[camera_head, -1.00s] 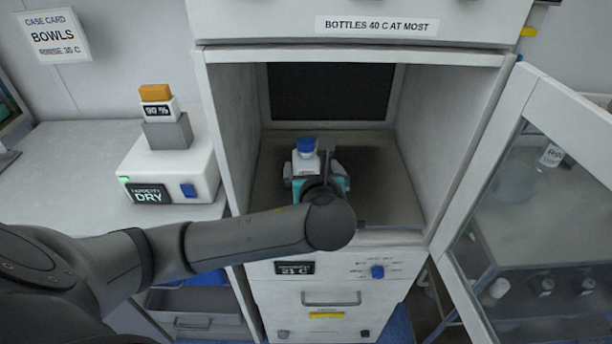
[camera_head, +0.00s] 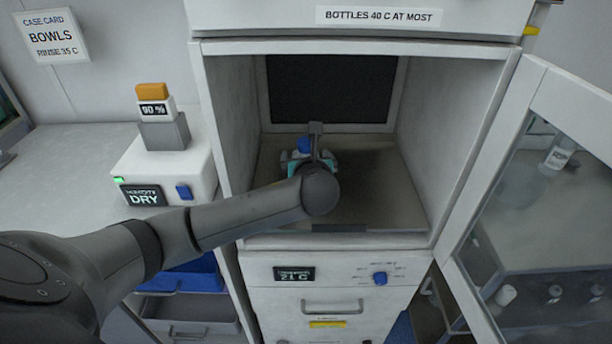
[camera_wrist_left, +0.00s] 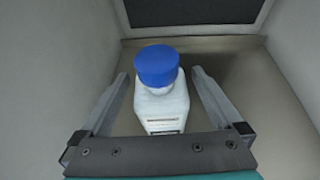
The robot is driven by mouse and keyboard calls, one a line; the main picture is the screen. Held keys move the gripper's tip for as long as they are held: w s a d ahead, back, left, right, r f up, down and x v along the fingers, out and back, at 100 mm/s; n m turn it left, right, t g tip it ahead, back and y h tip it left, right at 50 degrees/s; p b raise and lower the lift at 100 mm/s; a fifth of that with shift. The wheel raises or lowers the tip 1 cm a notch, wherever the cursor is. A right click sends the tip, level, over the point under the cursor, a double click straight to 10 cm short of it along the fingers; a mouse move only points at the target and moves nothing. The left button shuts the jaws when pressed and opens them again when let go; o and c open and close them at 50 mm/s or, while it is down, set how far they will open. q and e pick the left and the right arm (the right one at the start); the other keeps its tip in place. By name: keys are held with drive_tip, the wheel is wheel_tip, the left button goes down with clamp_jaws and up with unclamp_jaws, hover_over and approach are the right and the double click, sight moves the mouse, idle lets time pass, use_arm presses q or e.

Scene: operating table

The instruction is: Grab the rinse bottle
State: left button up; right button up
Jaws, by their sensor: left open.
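The rinse bottle (camera_wrist_left: 163,104) is white with a blue cap and stands upright on the floor of the open warming cabinet. In the head view only its blue cap (camera_head: 304,145) shows clearly; my left wrist and gripper hide most of the rest. My left gripper (camera_wrist_left: 160,82) is open, with one finger on each side of the bottle. Gaps show between the fingers and the bottle in the left wrist view. In the head view my left gripper (camera_head: 304,160) is inside the cabinet at the bottle. My right gripper is not in view.
The cabinet (camera_head: 425,145) has side walls close around my left arm, and its glass door (camera_head: 540,200) stands open at the right. A white device (camera_head: 165,172) marked DRY sits on the left counter. The cabinet floor right of the bottle is clear.

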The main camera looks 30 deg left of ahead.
use_arm(q)
drive_tip(key=shift+c, duration=0.2)
clamp_jaws()
idle(0.5)
drive_tip(key=shift+r, duration=0.1)
